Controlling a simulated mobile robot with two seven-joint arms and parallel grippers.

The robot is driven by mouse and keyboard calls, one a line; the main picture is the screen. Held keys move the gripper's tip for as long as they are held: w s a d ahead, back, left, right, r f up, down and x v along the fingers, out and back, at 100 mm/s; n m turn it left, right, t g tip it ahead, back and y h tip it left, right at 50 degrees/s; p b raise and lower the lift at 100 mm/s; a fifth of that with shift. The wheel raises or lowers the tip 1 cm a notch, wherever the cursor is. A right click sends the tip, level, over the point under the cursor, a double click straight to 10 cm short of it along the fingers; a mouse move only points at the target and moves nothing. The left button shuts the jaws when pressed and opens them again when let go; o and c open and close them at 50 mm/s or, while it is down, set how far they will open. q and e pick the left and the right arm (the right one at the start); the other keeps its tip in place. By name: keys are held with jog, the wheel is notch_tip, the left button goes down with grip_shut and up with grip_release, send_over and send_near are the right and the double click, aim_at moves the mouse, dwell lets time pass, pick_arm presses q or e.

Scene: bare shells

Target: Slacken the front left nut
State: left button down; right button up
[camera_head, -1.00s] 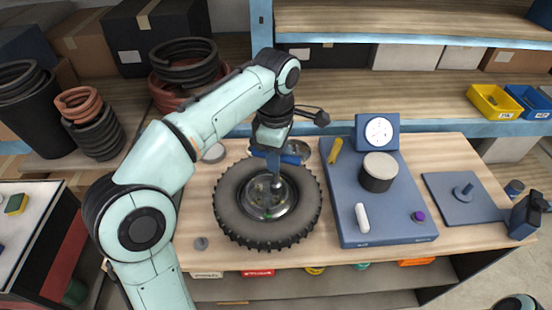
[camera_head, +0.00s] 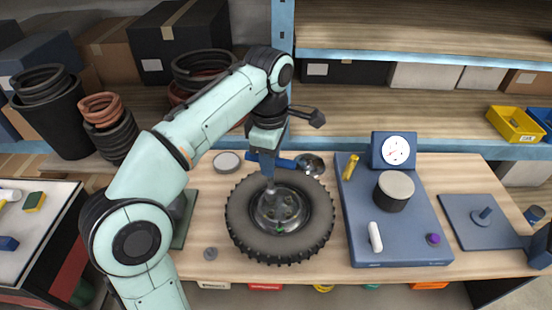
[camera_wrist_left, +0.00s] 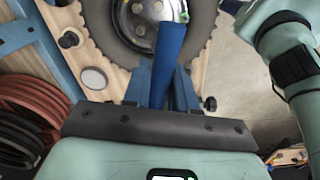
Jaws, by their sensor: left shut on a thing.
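The wheel (camera_head: 237,210) lies flat on the bench, with a knobbly black tyre and a silver hub (camera_head: 283,207). Several nuts sit on the hub, too small to tell apart. A small green mark (camera_head: 280,229) shows at the hub's near side. In the left wrist view the blue handle (camera_wrist_left: 171,52) sticks out from between the jaws (camera_wrist_left: 160,85) across the wheel's edge. The tool's working end is hidden, so I cannot tell whether it touches a nut.
A blue board (camera_head: 405,225) right of the wheel holds a gauge (camera_head: 396,150), a dark cylinder (camera_head: 394,192) and a white piece (camera_head: 375,236). A small grey knob (camera_head: 210,253) lies at front left.

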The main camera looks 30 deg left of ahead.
aim_at(271, 189)
pick_arm(q)
jog(key=shift+f, duration=0.5)
jog(key=shift+f+b, duration=0.35)
jog(key=shift+f, duration=0.9)
jog(key=shift+s+f+b, duration=0.2)
jog(key=shift+f+b, duration=0.25)
jog(key=shift+b, duration=0.1)
jog(key=shift+w+f, duration=0.15)
jog(key=shift+w, duration=0.05)
pick_arm(e)
jog(key=s+f, duration=0.2)
jog(key=s, duration=0.1)
jog(key=shift+f, duration=0.3)
pick_arm(q)
jog(key=shift+f, duration=0.25)
pick_arm(e)
jog(key=shift+r, duration=0.1)
pick_arm(q)
jog(key=shift+f, duration=0.2)
pick_arm(e)
jog(key=shift+s, duration=0.1)
